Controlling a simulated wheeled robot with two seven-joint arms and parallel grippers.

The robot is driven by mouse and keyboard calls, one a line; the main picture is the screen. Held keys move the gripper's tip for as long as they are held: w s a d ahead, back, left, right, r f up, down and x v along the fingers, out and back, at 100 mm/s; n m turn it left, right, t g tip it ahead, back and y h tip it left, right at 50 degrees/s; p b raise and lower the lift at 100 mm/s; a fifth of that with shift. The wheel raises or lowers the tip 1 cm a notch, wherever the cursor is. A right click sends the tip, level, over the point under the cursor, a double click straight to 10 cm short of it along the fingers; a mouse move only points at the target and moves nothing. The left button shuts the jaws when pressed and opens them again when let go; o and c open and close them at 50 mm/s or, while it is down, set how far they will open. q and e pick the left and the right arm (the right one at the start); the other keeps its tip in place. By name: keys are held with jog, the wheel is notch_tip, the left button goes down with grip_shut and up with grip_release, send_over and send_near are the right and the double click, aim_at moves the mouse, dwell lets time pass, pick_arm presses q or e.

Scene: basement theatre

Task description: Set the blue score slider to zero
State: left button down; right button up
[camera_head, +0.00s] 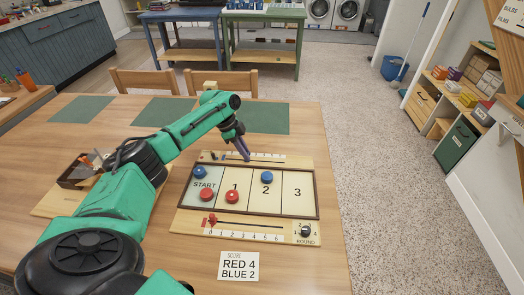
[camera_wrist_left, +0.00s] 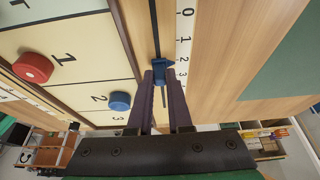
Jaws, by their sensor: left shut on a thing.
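The game board (camera_head: 316,170) lies on the wooden table, with a score track along its far edge. The blue score slider (camera_wrist_left: 163,68) shows in the left wrist view on a dark slot, with its pointed side beside the 2 of the white number strip (camera_wrist_left: 184,28). My left gripper (camera_head: 245,155) reaches over the far track. In the left wrist view its dark fingers (camera_wrist_left: 163,92) are shut on the blue slider. In the head view the slider is hidden or too small to tell. My right gripper is not in view.
Blue discs (camera_head: 267,177) and red discs (camera_head: 232,196) lie on the board. The near track has a red slider (camera_head: 211,219) near 0, with a black round knob (camera_head: 305,230) to its right. A card (camera_head: 238,266) reads RED 4, BLUE 2. Green mats (camera_head: 265,117) lie behind.

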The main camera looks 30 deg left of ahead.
aim_at(232, 159)
pick_arm(q)
jog(key=s+a, duration=0.1)
jog(key=a, duration=0.3)
jog(key=s+a, duration=0.1)
jog(key=a, duration=0.1)
jog(key=shift+s+r, duration=0.1)
jog(key=shift+s, duration=0.25)
jog(key=shift+a, duration=0.1)
jog(key=c, duration=0.8)
grip_release()
jog(key=shift+s, duration=0.15)
jog(key=shift+c, duration=0.2)
jog(key=b+v, duration=0.1)
jog(key=v, duration=1.3)
jog(key=shift+a+r, duration=0.15)
jog(key=shift+r, duration=0.1)
